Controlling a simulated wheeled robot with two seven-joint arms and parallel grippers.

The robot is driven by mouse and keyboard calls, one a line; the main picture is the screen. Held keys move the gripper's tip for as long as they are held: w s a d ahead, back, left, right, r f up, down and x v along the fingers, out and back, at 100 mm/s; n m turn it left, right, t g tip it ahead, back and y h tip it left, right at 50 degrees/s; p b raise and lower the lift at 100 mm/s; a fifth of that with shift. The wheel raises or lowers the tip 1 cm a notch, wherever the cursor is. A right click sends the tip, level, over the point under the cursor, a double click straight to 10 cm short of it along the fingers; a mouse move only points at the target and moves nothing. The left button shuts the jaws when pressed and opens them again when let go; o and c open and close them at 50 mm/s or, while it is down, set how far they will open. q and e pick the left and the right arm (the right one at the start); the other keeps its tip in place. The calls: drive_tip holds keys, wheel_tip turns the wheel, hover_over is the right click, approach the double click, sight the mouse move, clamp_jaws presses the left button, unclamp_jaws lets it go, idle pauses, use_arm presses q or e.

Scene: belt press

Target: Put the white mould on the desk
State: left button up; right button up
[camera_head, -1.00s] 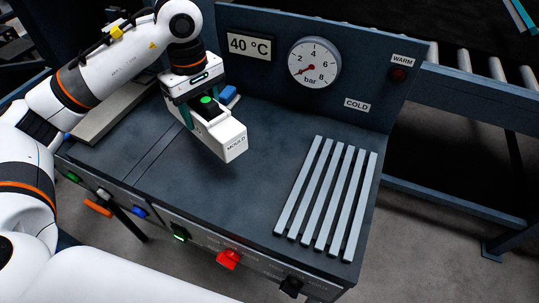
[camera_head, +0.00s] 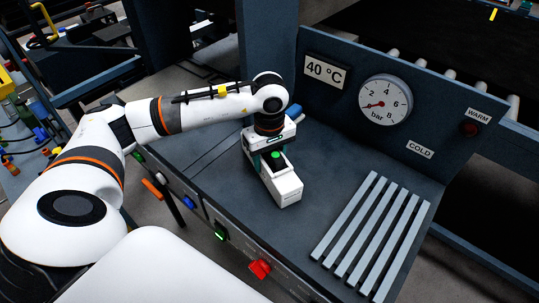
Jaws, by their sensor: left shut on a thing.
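The white mould (camera_head: 287,191) is a white block with a green knob on top, in the middle of the head view. My left gripper (camera_head: 272,160) is shut on it from above. The mould is over the dark desk top (camera_head: 230,166); I cannot tell whether it touches the surface. The lettering on its end is hard to read now. My right gripper is not in view.
Grey slats (camera_head: 372,235) lie on the desk's right part. A panel behind has a 40 °C sign (camera_head: 325,72), a bar gauge (camera_head: 385,104) and WARM and COLD labels. A red control (camera_head: 260,268) and a green button (camera_head: 221,236) sit on the front edge. A blue item (camera_head: 294,111) lies behind the gripper.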

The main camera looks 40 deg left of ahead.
use_arm(q)
drive_tip(key=o, duration=1.4)
drive_tip(key=shift+c, duration=0.2)
